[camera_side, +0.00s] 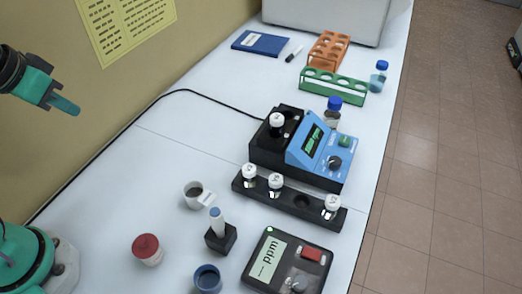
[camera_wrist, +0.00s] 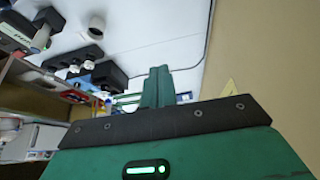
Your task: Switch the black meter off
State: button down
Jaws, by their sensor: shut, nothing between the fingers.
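The black meter (camera_side: 272,284) lies at the front right of the bench in the side view. Its pale screen shows dashes and "ppm", and a small green light glows at its top left corner. The meter also shows at the upper left of the wrist view (camera_wrist: 17,29). My gripper (camera_side: 66,106) is shut and empty, high at the left, well apart from the meter. Its fingers (camera_wrist: 157,84) are together in the wrist view.
A black vial rack (camera_side: 318,213) and a blue-and-black instrument (camera_side: 277,152) stand behind the meter. A blue-topped stick in a black stand (camera_side: 221,237), a white cup (camera_side: 193,190), a red-capped jar (camera_side: 147,249) and a blue-topped container (camera_side: 207,279) stand left of it.

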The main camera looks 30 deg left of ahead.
jog(key=shift+s+a+f, duration=0.45)
jog(key=shift+s+a, duration=0.15)
jog(key=shift+s, duration=0.15)
jog(key=w+d+r+g+h, duration=0.1)
jog(key=w+d, duration=0.5)
jog(key=d, duration=0.5)
jog(key=w+d+r+g+h, duration=0.1)
jog(key=w+d+r+g, duration=0.1)
jog(key=w+d, duration=0.65)
jog(key=s+d+f, duration=0.2)
jog(key=s+d, duration=0.1)
jog(key=d, duration=0.6)
jog(key=s+d+f+g, duration=0.1)
jog(key=s+d+f, duration=0.1)
jog(key=d, duration=0.7)
jog(key=s+d+f+y, duration=0.1)
jog(key=s+d+f, duration=0.2)
jog(key=d, duration=0.6)
jog(key=shift+s+f+g, duration=0.3)
jog(key=shift+f, duration=0.45)
